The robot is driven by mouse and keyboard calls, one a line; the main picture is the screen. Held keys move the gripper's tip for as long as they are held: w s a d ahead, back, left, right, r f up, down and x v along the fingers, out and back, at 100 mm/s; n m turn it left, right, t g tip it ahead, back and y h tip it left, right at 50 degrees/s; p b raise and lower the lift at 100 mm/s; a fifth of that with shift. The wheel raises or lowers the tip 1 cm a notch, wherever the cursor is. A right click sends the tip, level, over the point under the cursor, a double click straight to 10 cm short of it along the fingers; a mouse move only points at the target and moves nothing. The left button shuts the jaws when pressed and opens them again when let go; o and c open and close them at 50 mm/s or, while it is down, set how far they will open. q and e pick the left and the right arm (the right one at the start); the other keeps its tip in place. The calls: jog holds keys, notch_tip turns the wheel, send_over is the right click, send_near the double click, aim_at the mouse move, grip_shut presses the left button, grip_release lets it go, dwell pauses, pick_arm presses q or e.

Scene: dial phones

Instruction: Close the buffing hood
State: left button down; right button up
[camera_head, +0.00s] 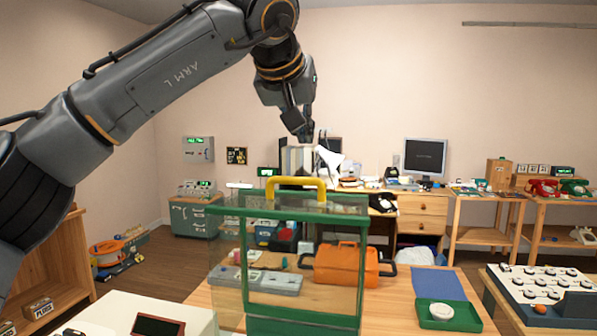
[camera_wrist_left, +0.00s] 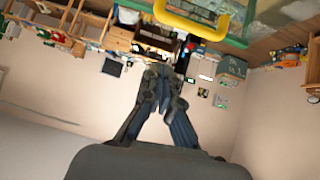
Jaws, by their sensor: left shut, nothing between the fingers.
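The buffing hood (camera_head: 305,312) stands at the front centre in the head view, with clear panels in a green frame. A yellow handle (camera_head: 296,181) rises from its top edge; the handle also shows at the top of the left wrist view (camera_wrist_left: 190,27). My left gripper (camera_head: 307,138) points down above the handle, apart from it. Its fingers, also in the left wrist view (camera_wrist_left: 165,72), are shut with nothing between them. An orange body with dark side handles (camera_head: 345,266) shows through the clear panel. Whether the hood is fully raised is hard to tell. My right gripper is not in view.
A green tray (camera_head: 470,318) with a white round piece lies right of the hood, beside a blue mat (camera_head: 437,284). A white surface (camera_head: 115,312) lies front left. Air around the handle is clear.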

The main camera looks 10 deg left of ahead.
pick_arm(q)
jog(key=shift+y, duration=0.4)
jog(key=w+f, duration=0.1)
jog(key=w, duration=0.1)
jog(key=w+a+f+p, duration=0.1)
jog(key=w+f, duration=0.1)
jog(key=w+a+f, duration=0.1)
jog(key=w, duration=0.2)
jog(key=shift+w+f+p, duration=0.1)
jog(key=shift+f+p, duration=0.3)
jog(key=s+f, duration=0.2)
jog(key=s, duration=0.1)
jog(key=shift+b, duration=0.35)
jog(key=shift+s+f, duration=0.1)
jog(key=shift+s, duration=0.15)
jog(key=shift+w, duration=0.1)
